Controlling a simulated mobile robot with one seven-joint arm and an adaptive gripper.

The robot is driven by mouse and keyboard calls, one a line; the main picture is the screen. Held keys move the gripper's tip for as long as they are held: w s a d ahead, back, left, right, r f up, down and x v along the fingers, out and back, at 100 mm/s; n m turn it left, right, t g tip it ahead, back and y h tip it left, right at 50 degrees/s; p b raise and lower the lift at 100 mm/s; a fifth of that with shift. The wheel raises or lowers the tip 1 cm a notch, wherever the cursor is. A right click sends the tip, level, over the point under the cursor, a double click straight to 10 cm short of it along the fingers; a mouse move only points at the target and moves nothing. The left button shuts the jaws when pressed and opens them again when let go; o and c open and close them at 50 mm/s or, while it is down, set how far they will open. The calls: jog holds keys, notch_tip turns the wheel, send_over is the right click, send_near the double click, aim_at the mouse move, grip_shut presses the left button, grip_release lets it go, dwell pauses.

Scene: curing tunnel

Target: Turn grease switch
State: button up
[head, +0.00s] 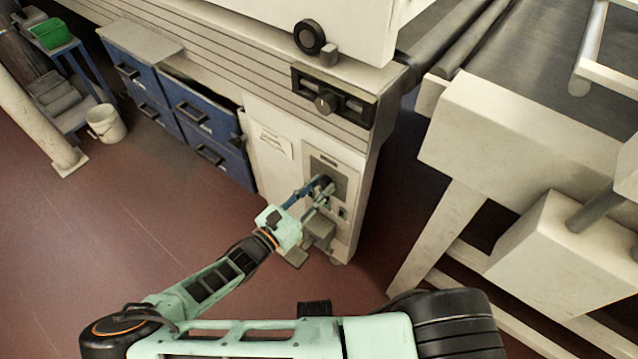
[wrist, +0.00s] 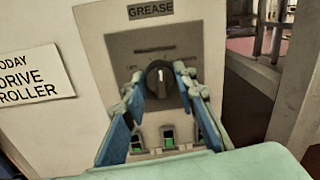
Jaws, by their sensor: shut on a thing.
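The grease switch (wrist: 160,84) is a dark round knob with a raised grip that stands about upright in the wrist view. It sits on a grey panel (wrist: 121,45) under a label reading GREASE (wrist: 150,9). My gripper (wrist: 159,73) has its two blue fingers on either side of the knob, shut on it. In the head view my gripper (head: 321,187) reaches the panel low on the machine's end, and its fingers mostly hide the switch.
Small green rocker switches (wrist: 168,138) sit below the knob, between my fingers. A paper notice (wrist: 34,75) is left of the panel. Blue drawers (head: 194,112) stand left of the machine, and a pale conveyor frame (head: 520,135) stands to the right. Open red floor lies to the left.

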jog(key=n+p, duration=0.1)
jog(key=n, duration=0.4)
jog(key=shift+f, duration=0.1)
dwell(0.5)
jog(key=o, duration=1.2)
jog(key=shift+c, duration=0.2)
jog(key=v, duration=1.2)
